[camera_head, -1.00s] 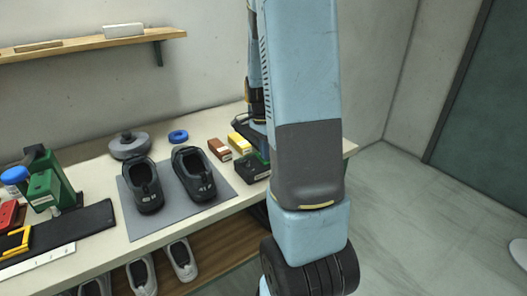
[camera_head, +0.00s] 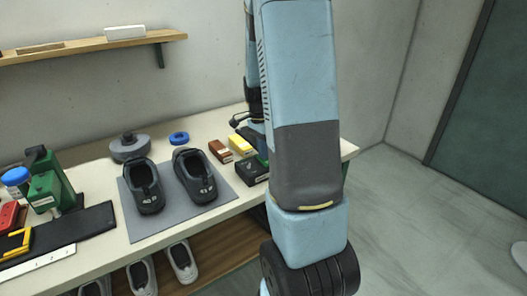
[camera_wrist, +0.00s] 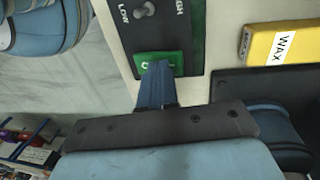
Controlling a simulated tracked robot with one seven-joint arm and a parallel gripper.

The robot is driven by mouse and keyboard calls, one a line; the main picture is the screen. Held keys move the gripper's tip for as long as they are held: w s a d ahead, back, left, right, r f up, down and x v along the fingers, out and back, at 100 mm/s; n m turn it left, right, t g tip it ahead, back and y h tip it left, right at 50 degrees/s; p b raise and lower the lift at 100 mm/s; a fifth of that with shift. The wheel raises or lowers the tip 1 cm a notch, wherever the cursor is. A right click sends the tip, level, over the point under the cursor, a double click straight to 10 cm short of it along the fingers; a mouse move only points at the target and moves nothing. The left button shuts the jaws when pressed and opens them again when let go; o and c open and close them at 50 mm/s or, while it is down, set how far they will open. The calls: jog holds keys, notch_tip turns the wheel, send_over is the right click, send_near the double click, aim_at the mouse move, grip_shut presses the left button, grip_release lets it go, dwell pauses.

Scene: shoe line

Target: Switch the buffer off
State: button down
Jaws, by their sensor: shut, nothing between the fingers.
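In the wrist view a dark control box (camera_wrist: 188,30) carries a small toggle switch (camera_wrist: 146,9) between the words LOW and HIGH, and a green rocker switch (camera_wrist: 178,60). My gripper (camera_wrist: 157,68) is shut and empty, with its blue-grey fingertips over the rocker. They hide its middle, so I cannot tell which side is pressed or whether they touch it. In the head view the dark box (camera_head: 251,172) sits at the bench's right end, partly behind my arm. My fingers are hidden there.
A yellow WAX block (camera_wrist: 279,44) lies beside the box; a brown block (camera_head: 219,150) is nearby. Two dark shoes (camera_head: 145,187) stand on a grey mat (camera_head: 172,211). A green machine (camera_head: 45,190) is at left. A shelf (camera_head: 90,45) hangs above.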

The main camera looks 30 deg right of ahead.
notch_tip(320, 180, up, 14)
jog(key=s, duration=0.2)
jog(key=shift+f, duration=0.15)
jog(key=shift+s, duration=0.1)
dwell(0.6)
jog(key=s+a+r+n+t, duration=0.3)
jog(key=s+a+r+n, duration=0.1)
jog(key=s+a+n, duration=0.4)
jog(key=s+a+r+n+t, duration=0.4)
jog(key=s+a+n, duration=0.4)
jog(key=a+n, duration=0.2)
jog(key=shift+a+r, duration=0.2)
jog(key=shift+r, duration=0.2)
